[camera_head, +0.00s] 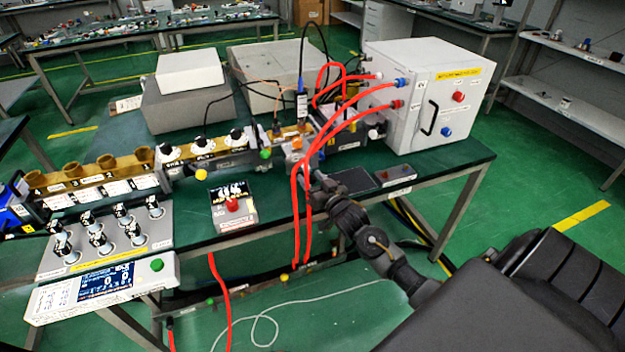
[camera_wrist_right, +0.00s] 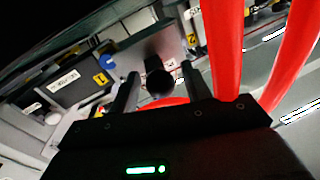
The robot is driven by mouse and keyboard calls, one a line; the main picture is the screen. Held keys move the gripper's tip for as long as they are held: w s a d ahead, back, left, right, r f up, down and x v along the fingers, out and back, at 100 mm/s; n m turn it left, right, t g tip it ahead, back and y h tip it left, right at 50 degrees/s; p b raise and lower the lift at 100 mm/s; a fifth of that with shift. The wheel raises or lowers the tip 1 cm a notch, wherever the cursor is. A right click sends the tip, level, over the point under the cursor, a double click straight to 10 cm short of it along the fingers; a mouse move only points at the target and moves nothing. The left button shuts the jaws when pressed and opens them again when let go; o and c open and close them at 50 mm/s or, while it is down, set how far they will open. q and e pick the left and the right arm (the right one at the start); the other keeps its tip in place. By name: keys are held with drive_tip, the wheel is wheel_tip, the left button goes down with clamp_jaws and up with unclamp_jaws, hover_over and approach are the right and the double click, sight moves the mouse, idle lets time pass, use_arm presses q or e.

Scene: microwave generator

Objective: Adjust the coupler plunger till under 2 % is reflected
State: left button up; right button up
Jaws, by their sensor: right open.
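My right gripper (camera_head: 312,176) reaches in among red hoses at the right part of the waveguide line (camera_head: 222,160). In the right wrist view my right gripper (camera_wrist_right: 160,92) is open, one finger on each side of a dark round-ended knob (camera_wrist_right: 159,80). This may be the coupler plunger; contact with the fingers cannot be made out. In the head view the gripper and hoses hide that spot. A display (camera_head: 105,283) glows on the front panel, its digits too small to read surely. My left gripper is not in view.
Red hoses (camera_head: 296,215) hang close beside my right arm. A white cabinet (camera_head: 425,95) stands behind on the right. A box with a red button (camera_head: 232,204) and a panel of several knobs (camera_head: 105,232) lie to the left. Green tabletop (camera_head: 262,222) is bare between.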

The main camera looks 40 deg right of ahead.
use_arm(q)
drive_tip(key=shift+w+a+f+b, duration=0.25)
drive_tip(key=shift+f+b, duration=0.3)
drive_tip(key=shift+b, duration=0.05)
use_arm(e)
drive_tip(key=s, duration=1)
drive_tip(key=shift+s+a, duration=0.3)
drive_tip(key=shift+s, duration=0.1)
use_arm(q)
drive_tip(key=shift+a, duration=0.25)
